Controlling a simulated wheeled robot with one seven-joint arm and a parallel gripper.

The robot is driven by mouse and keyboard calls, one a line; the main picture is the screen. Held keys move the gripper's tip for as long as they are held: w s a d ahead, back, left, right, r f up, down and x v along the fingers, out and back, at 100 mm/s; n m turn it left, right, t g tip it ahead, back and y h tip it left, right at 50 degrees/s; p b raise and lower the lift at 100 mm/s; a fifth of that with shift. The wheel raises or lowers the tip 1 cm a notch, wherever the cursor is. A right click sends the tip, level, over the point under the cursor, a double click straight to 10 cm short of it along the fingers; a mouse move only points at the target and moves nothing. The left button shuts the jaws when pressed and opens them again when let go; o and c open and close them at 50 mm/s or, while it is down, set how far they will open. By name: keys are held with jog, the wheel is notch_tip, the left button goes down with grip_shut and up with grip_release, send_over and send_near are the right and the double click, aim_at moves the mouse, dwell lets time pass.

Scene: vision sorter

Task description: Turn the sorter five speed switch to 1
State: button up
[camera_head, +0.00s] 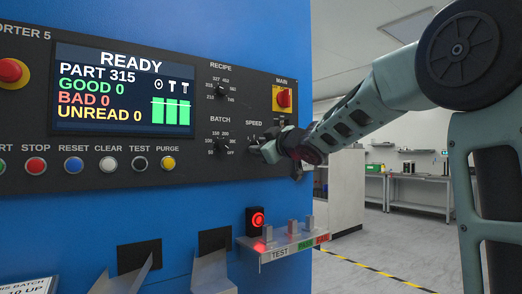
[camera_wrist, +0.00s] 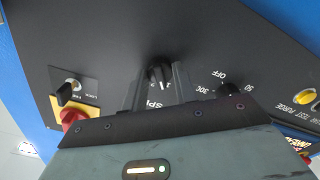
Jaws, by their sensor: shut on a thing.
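The speed switch (camera_wrist: 160,72) is a black rotary knob on the dark panel of sorter five (camera_head: 190,123), under the label SPEED. In the wrist view it sits between the two fingers of my gripper (camera_wrist: 160,82), one on each side. The gripper is shut on it. In the head view my gripper (camera_head: 268,151) reaches the panel from the right and largely hides the knob and its scale. The wrist view shows the panel upside down with small figures by the knob; I cannot tell which one it points to.
The batch knob (camera_head: 222,145) is close left of my gripper, the recipe knob (camera_head: 221,91) above it. The red and yellow main switch (camera_head: 284,98) is above the gripper. A small shelf with test pieces (camera_head: 285,245) juts out below. Open floor lies to the right.

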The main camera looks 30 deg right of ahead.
jog(key=shift+f+n+b, duration=0.1)
jog(key=shift+n+b, duration=0.2)
jog(key=shift+n, duration=0.7)
jog(key=o, duration=1)
jog(key=shift+c, duration=0.2)
jog(key=shift+s, duration=0.1)
jog(key=s+p, duration=1.2)
jog(key=s, duration=0.5)
jog(key=shift+d, duration=0.3)
jog(key=shift+s, duration=0.1)
